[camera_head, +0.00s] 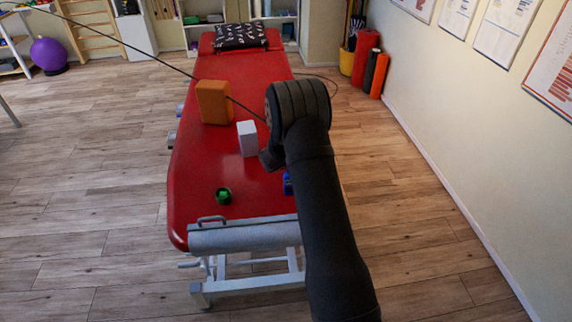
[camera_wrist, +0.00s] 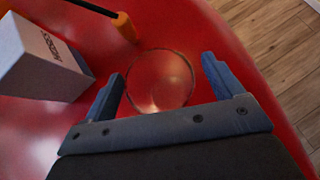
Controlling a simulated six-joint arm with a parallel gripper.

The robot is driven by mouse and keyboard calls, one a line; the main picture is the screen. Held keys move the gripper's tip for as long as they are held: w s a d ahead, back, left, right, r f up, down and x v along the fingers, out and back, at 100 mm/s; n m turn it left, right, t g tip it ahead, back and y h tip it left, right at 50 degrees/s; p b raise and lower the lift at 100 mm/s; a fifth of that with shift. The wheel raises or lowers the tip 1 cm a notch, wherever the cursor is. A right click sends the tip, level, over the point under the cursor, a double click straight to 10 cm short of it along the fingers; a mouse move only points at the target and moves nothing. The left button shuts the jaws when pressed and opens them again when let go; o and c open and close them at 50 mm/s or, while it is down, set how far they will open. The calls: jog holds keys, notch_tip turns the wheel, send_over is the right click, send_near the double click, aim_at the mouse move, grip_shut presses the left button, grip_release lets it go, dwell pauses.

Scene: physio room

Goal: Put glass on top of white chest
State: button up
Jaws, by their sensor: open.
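In the wrist view a clear round glass (camera_wrist: 158,84) shows from above on the red surface, just ahead of and between my two fingers. My gripper (camera_wrist: 164,68) is open, one finger to each side of the glass; I cannot tell whether either touches it. In the head view my arm hides the glass and most of the gripper. A white box (camera_head: 247,138) stands on the red table in the head view, left of my arm. It also shows in the wrist view (camera_wrist: 35,62), with dark lettering, left of the glass. I cannot tell whether it is the white chest.
The red treatment table (camera_head: 195,183) also bears an orange block (camera_head: 212,102), a green-and-black item (camera_head: 223,195) and a patterned dark pillow (camera_head: 240,36). An orange-handled tool (camera_wrist: 125,27) lies beyond the glass. A white cabinet (camera_head: 137,35) stands at the back.

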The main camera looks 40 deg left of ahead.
jog(key=c, duration=1.3)
jog(key=shift+c, duration=0.2)
jog(key=shift+r, duration=0.5)
jog(key=w+d+r, duration=0.3)
jog(key=d+r, duration=0.7)
jog(key=d, duration=0.1)
jog(key=w+d+r+m+h, duration=0.2)
jog(key=d, duration=0.8)
jog(key=w+d+r+m+h, duration=0.1)
jog(key=w+d, duration=0.2)
jog(key=d, duration=0.6)
jog(key=s+d+r+m+h, duration=0.1)
jog(key=d+m+h, duration=0.1)
jog(key=d, duration=0.9)
jog(key=s+d+r+m+h, duration=0.2)
jog(key=d, duration=1)
jog(key=shift+s+m, duration=0.2)
jog(key=shift+m, duration=0.2)
